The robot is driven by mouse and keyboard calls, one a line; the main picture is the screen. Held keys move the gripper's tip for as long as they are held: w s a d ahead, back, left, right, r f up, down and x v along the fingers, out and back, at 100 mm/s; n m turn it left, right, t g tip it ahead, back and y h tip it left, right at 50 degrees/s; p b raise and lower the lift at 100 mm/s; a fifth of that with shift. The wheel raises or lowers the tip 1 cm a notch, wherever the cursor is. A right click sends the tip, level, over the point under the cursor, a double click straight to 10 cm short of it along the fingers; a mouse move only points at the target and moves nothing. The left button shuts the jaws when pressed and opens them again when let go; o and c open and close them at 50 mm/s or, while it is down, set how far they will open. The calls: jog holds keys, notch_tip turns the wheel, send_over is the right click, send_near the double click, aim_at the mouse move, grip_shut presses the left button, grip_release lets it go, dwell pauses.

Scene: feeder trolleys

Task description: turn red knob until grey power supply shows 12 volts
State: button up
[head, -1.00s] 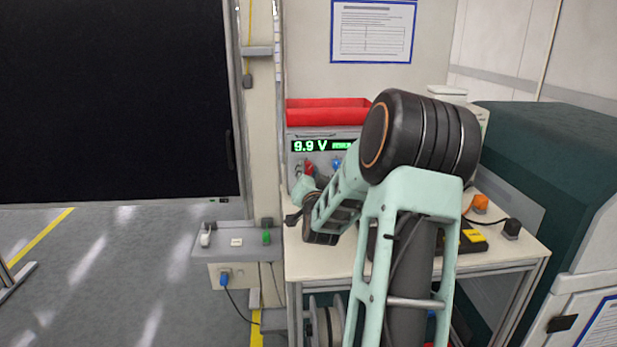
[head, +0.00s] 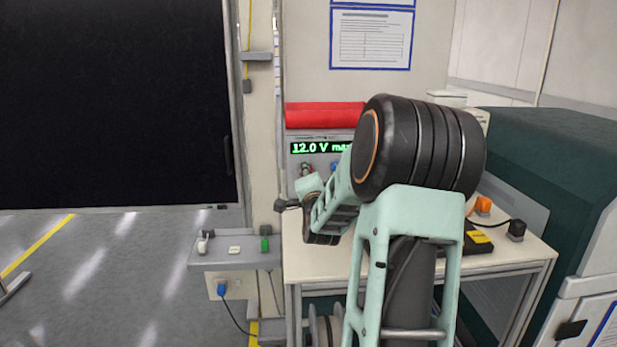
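The grey power supply (head: 296,162) stands at the back of the bench, and its green display (head: 322,148) reads 12.0 V. The right end of the display is hidden by my arm. The red knob (head: 306,169) shows only as a small patch at the lower left of the front panel. The end of my arm with my gripper (head: 308,184) is just in front of and below that knob. The fingers are too small and too hidden to tell whether they are open, shut or touching the knob.
A red bin (head: 325,115) sits on top of the power supply. A blue part (head: 335,164) shows to the right of the red knob. An orange-topped item (head: 483,205) and a yellow-marked box (head: 479,240) are on the right of the bench (head: 335,262). A grey panel (head: 225,262) is at the left.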

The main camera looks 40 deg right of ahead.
dwell(0.4)
jog(key=o, duration=1.1)
jog(key=shift+o, duration=0.2)
jog(key=v, duration=1.2)
jog(key=shift+r, duration=0.1)
